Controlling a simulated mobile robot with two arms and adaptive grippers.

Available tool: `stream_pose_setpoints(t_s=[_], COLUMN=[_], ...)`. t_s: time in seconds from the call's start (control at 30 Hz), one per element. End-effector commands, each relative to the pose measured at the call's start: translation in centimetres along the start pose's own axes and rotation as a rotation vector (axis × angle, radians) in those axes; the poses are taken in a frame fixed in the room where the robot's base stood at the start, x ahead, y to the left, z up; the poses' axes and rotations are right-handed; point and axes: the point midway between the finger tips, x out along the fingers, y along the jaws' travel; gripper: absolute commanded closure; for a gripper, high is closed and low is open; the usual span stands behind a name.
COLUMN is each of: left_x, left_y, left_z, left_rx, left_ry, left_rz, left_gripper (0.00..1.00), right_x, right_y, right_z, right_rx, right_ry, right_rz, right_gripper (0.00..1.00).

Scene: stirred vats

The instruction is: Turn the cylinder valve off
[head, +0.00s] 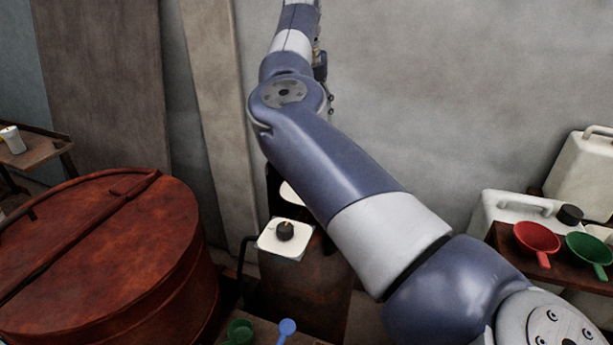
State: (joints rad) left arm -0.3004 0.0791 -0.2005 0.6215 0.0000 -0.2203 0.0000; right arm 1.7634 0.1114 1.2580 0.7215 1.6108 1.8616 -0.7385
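I cannot make out a gas cylinder or its valve in the head view. One of my arms comes in from the lower right and crosses the middle up to the top edge. It covers much of the wall and the space behind it. Small dark and brass-coloured parts show beside its upper end, too small to tell what they are. Neither gripper's fingers can be seen. My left arm does not show.
A red-brown lidded vat (110,262) fills the lower left. A white container with a black cap (285,231) stands under my arm. Blue (287,328) and green scoops lie at the bottom.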

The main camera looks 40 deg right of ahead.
Motion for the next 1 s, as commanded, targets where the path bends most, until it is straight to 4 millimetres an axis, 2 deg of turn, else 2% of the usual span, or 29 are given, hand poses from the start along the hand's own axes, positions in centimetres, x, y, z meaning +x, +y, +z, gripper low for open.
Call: stream_pose_setpoints(t_s=[0.03, 0.1, 0.33, 0.57, 1.0], left_x=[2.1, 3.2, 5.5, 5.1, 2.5], left_y=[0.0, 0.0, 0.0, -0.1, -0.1], left_z=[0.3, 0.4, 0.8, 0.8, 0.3], left_rx=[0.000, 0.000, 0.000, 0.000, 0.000], left_ry=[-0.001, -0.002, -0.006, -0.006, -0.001], left_rz=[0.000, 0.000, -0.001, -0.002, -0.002], left_gripper=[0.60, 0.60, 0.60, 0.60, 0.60], right_x=[1.9, 2.8, 5.0, 6.4, 13.9], right_y=[0.5, 0.8, 1.1, 1.2, 1.4], right_z=[0.0, 0.0, 0.0, -0.1, -0.1], right_rx=[-0.007, -0.012, -0.016, -0.014, -0.014], right_ry=[0.000, -0.001, -0.001, 0.003, 0.003], right_rz=[0.015, 0.024, 0.030, 0.030, 0.029], right_gripper=[0.37, 0.37, 0.37, 0.37, 0.37])
